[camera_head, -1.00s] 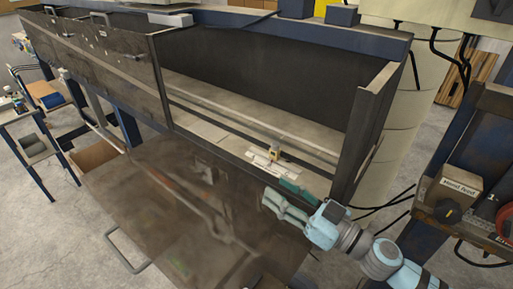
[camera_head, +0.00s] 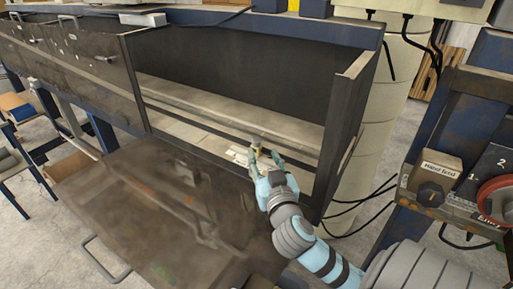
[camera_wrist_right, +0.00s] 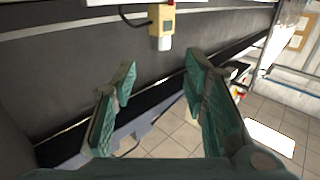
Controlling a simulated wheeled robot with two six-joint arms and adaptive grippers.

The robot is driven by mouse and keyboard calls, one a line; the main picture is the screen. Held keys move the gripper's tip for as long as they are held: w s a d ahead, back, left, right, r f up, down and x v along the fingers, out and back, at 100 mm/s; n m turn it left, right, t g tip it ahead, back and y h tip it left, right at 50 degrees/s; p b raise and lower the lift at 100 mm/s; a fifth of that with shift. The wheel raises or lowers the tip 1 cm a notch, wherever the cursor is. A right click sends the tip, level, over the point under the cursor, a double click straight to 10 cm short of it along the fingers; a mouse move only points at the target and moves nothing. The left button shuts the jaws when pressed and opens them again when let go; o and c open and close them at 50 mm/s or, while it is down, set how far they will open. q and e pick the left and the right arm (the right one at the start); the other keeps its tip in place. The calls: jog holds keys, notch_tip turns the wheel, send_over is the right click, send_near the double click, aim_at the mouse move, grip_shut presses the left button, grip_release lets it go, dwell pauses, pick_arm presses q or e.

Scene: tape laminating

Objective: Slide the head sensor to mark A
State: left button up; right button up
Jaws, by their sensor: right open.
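The head sensor, a small yellow block, sits on the rail inside the open machine bay in the head view (camera_head: 257,142). In the right wrist view (camera_wrist_right: 162,18) it is a yellow box with a white lower end, at the top of the picture. My right gripper (camera_head: 264,158) has green fingers, open and empty, just in front of the sensor. In the right wrist view (camera_wrist_right: 159,68) its fingers are spread below the sensor, apart from it. A pale marked plate (camera_head: 237,154) lies beside the sensor; I cannot read mark A. My left gripper is not in view.
The dark bay has a right side wall (camera_head: 345,130) close to my right arm. A lowered dark panel with a handle (camera_head: 105,262) lies in front. A control box with a knob and a red wheel (camera_head: 498,199) stands at the right.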

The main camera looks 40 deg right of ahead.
aim_at(257, 143)
jog(key=x, duration=0.2)
jog(key=p+x, duration=0.1)
jog(key=x, duration=0.4)
jog(key=shift+w+d+f, duration=0.1)
jog(key=shift+w+f, duration=0.3)
jog(key=shift+s, duration=0.1)
jog(key=shift+r, duration=0.1)
grip_shut()
